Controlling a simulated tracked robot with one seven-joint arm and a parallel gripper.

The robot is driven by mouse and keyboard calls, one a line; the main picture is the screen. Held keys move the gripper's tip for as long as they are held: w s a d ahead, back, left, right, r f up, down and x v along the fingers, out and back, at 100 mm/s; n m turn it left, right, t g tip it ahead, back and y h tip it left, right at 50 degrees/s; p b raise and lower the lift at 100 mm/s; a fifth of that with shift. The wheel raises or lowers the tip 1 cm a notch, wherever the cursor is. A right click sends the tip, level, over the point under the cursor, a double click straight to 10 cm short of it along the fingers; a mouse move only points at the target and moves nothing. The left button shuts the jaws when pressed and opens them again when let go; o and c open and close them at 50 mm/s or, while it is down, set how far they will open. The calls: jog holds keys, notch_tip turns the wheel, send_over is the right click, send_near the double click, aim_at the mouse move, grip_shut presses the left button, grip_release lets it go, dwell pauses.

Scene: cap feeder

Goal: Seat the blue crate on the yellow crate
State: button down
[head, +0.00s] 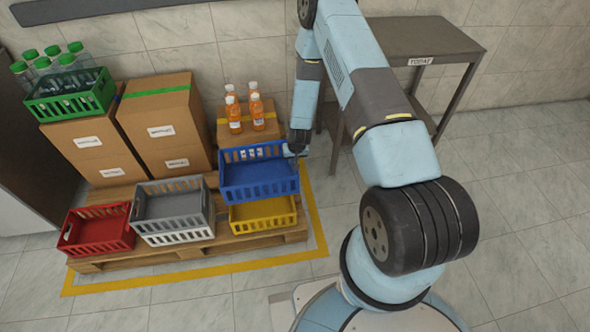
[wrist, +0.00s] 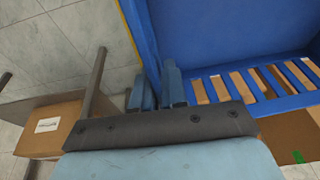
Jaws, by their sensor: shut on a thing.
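The blue crate (head: 259,183) is upright and empty, above the yellow crate (head: 263,222) at the right end of the pallet. Its left side reaches a little past the yellow crate's left side. Part of the yellow crate's inside shows below it; I cannot tell whether the two touch. My gripper (head: 297,151) is shut on the blue crate's right wall near the back corner. In the wrist view the fingers (wrist: 158,92) straddle the blue wall (wrist: 145,40), and a thin yellow strip shows along its outer side. The yellow crate's back is hidden.
A grey crate (head: 174,233) and a red crate (head: 97,247) stand left on the wooden pallet (head: 205,246). Cartons (head: 165,122) stand behind, one with orange bottles (head: 256,112), another under a green crate (head: 73,103) of bottles. A table (head: 432,38) stands behind my arm. Right floor is clear.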

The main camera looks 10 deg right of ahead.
jog(key=f, duration=0.3)
jog(key=s+a+f, duration=0.1)
jog(key=f, duration=0.1)
jog(key=shift+f, duration=0.15)
notch_tip(320, 180, down, 7)
dwell(0.5)
jog(key=shift+f, duration=0.75)
dwell(2.6)
jog(key=c, duration=1.1)
grip_release()
jog(key=shift+s, duration=0.1)
jog(key=v, duration=1.3)
jog(key=shift+r, duration=0.3)
